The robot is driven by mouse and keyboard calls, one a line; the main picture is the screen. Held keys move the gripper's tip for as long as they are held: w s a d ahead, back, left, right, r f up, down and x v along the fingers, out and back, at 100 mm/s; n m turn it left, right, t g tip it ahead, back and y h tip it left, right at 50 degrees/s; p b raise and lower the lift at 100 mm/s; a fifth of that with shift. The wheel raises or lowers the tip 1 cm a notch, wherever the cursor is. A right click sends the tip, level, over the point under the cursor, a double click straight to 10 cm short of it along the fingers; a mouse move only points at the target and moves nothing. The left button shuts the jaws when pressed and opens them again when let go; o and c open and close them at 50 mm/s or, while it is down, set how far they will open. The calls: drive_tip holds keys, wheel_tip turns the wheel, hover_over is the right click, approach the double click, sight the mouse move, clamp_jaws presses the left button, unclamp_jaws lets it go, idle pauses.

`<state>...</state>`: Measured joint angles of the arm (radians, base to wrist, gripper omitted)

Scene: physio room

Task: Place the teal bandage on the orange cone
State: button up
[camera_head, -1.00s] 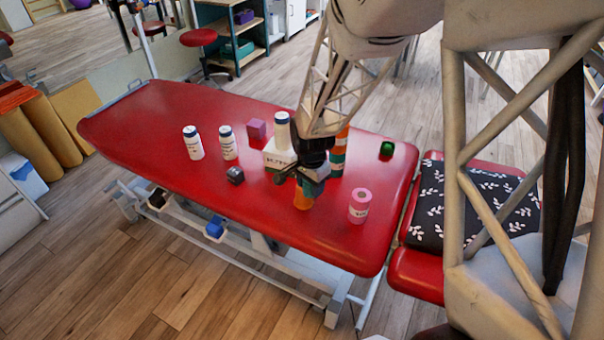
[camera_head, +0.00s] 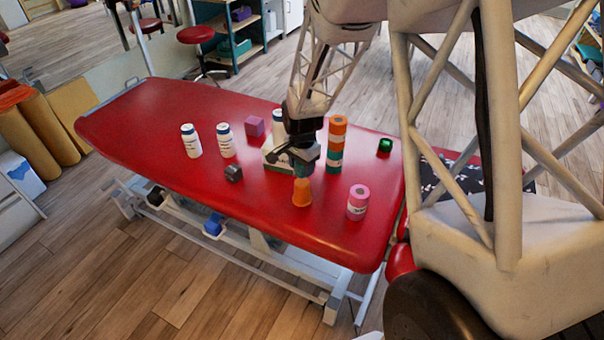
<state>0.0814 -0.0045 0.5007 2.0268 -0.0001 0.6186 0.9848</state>
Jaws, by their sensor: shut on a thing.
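The orange cone (camera_head: 302,193) stands upright on the red treatment couch, near its front edge. My gripper (camera_head: 304,166) is just above and behind the cone in the picture. It is shut on a small teal item, which looks like the teal bandage (camera_head: 307,158); the dark fingers hide most of it. The cone's top shows below the fingers, and I cannot tell whether the bandage touches it.
Right of my gripper stands a stack of orange and teal-green rolls (camera_head: 336,143). The couch's left part (camera_head: 130,110) is clear.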

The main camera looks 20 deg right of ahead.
sight(302, 174)
drive_tip(key=shift+f, duration=1.75)
drive_tip(key=shift+f, duration=0.15)
drive_tip(key=o, duration=0.9)
drive_tip(key=shift+r, duration=0.2)
wheel_tip(302, 174, up, 12)
drive_tip(key=shift+f, duration=0.15)
drive_tip(key=shift+r, duration=0.2)
